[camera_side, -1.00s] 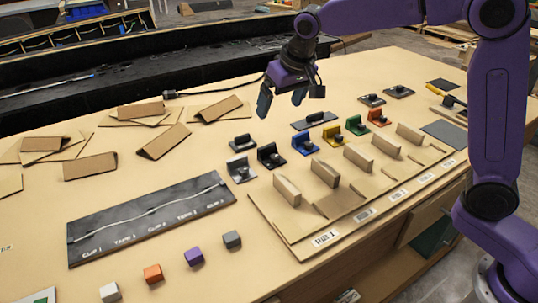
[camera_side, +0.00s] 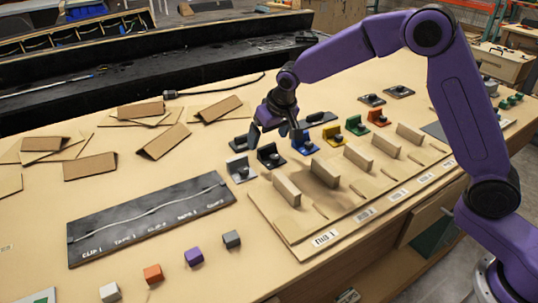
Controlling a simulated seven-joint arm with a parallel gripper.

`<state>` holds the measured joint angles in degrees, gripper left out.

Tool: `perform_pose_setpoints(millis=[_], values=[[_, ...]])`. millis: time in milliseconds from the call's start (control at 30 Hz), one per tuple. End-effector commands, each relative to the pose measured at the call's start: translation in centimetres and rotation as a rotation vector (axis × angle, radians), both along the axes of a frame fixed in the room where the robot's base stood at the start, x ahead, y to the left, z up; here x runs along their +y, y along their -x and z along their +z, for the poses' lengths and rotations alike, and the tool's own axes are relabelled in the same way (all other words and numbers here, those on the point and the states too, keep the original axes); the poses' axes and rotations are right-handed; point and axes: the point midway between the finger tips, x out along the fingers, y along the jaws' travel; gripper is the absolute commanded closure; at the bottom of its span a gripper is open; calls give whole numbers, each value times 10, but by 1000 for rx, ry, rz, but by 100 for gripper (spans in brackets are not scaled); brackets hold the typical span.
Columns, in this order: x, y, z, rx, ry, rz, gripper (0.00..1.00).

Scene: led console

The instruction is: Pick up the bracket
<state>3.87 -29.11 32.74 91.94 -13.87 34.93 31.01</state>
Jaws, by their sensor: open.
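Several small L-shaped brackets stand in a row on the table: a silver-grey one (camera_side: 239,173), a black one (camera_side: 273,161), a blue one (camera_side: 306,148), a yellow one (camera_side: 332,138), a green one (camera_side: 357,129) and an orange one (camera_side: 380,121). The task does not say which bracket is meant. My gripper (camera_side: 276,133) is open and empty, fingers pointing down. In the picture it is just above the black bracket, between the silver-grey and blue ones. I cannot tell its exact height above the table.
A board with upright tan blocks (camera_side: 287,190) and labels lies in front of the brackets. A dark panel with a cable (camera_side: 150,222) and several coloured cubes (camera_side: 194,257) are at the left front. Folded cardboard pieces (camera_side: 163,142) lie at the back left.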

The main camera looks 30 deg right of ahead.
Motion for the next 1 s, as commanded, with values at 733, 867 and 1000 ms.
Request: perform_pose_setpoints(millis=[733, 867, 1000], values=[[-5, -17, -44, 0, 0, 1, 36], [-5, -16, -44, 0, 0, 1, 71], [-5, -17, -44, -1, 0, 1, 71]])
